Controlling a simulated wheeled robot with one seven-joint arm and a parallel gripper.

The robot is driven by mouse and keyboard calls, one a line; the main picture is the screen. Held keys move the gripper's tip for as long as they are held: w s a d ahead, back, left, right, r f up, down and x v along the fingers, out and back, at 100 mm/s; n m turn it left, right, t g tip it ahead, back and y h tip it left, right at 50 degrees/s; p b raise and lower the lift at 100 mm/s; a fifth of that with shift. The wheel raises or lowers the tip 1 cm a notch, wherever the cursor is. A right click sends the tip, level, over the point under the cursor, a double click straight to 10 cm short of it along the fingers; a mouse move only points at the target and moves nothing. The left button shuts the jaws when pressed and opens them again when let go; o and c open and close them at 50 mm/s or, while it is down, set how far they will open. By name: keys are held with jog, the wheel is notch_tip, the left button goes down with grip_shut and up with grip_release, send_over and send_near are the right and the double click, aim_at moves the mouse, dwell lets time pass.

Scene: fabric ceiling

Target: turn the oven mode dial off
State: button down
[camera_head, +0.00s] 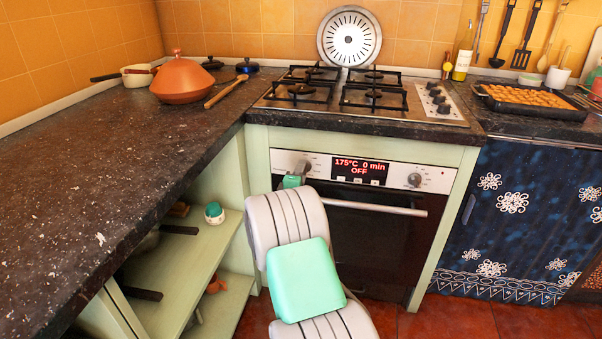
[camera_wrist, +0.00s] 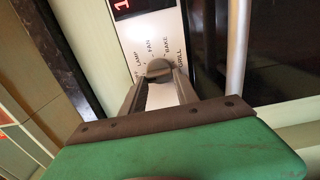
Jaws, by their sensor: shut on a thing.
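The oven (camera_head: 375,235) has a steel control panel with two dials and a lit display (camera_head: 360,168) reading "175°C 0 min OFF". The mode dial (camera_wrist: 158,68) is a small round grey knob, ringed by labels including LAMP, FAN, BAKE and GRILL. The label at the lower left is partly cut off. My gripper (camera_wrist: 160,82) is shut on the mode dial, one finger on each side. In the head view, my gripper (camera_head: 300,174) is at the panel's left end, where my arm partly covers it. The dial's pointing direction is unclear.
The other dial (camera_head: 415,180) is on the panel's right. The oven door handle (camera_head: 375,208) sticks out below the panel. The dark countertop (camera_head: 110,150) edge runs above and left. Open shelves (camera_head: 185,255) stand left of the oven, a blue patterned curtain (camera_head: 530,210) right.

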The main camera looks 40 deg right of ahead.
jog(key=shift+f, duration=0.1)
jog(key=c, duration=0.9)
grip_release()
jog(key=p+v, duration=0.1)
jog(key=v, duration=0.6)
jog(key=shift+s+a, duration=0.25)
jog(key=shift+a, duration=0.05)
